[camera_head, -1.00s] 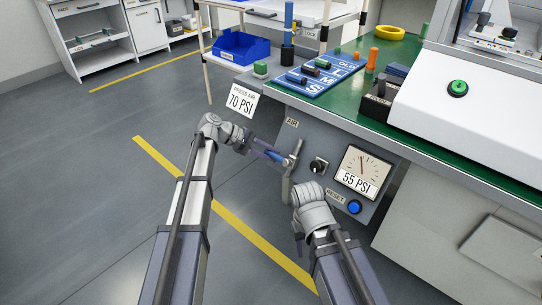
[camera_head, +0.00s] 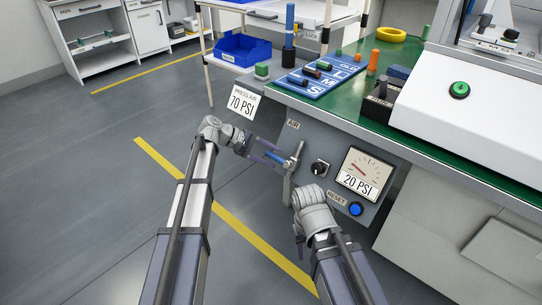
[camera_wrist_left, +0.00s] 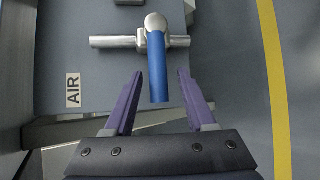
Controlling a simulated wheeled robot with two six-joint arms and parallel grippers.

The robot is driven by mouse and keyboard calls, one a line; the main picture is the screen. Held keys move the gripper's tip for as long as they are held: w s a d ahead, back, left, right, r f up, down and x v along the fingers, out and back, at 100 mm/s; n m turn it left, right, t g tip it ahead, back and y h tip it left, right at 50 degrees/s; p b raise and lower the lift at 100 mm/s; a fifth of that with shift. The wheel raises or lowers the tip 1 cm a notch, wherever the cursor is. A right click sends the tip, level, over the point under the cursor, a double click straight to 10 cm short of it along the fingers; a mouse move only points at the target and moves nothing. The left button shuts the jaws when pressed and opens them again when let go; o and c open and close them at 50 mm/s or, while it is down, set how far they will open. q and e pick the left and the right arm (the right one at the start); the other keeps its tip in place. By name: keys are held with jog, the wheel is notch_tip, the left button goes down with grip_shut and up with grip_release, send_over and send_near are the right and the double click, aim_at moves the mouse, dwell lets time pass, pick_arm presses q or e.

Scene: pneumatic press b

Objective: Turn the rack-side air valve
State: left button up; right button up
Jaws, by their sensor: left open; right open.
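The air valve has a blue lever (camera_wrist_left: 158,68) on a metal pipe (camera_wrist_left: 110,41), beside the AIR label (camera_head: 293,125). In the left wrist view the lever lies across the pipe. My left gripper (camera_head: 265,152) is open, with its purple fingers on either side of the lever's free end and gaps showing on both sides. It also shows in the left wrist view (camera_wrist_left: 160,80). The gauge (camera_head: 360,175) reads 20 PSI. A hanging sign (camera_head: 242,102) says PRESS AIR 70 PSI. My right gripper (camera_head: 299,240) is open, low before the panel, partly hidden by its wrist.
A black knob (camera_head: 319,168) and a blue RESET button (camera_head: 356,209) are on the same panel, close to my right wrist. The green bench top (camera_head: 350,105) overhangs above. A rack with a blue bin (camera_head: 240,48) stands behind. The floor at left is clear.

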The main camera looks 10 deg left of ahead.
aim_at(268, 153)
pick_arm(q)
jog(key=shift+a, duration=0.1)
jog(key=shift+a+r+p, duration=0.25)
jog(key=shift+r+p, duration=0.05)
jog(key=shift+p, duration=0.05)
jog(key=p+v, duration=0.3)
jog(key=v, duration=0.3)
jog(key=shift+s+a+r+p, duration=0.15)
jog(key=shift+a+p, duration=0.15)
jog(key=shift+a, duration=0.1)
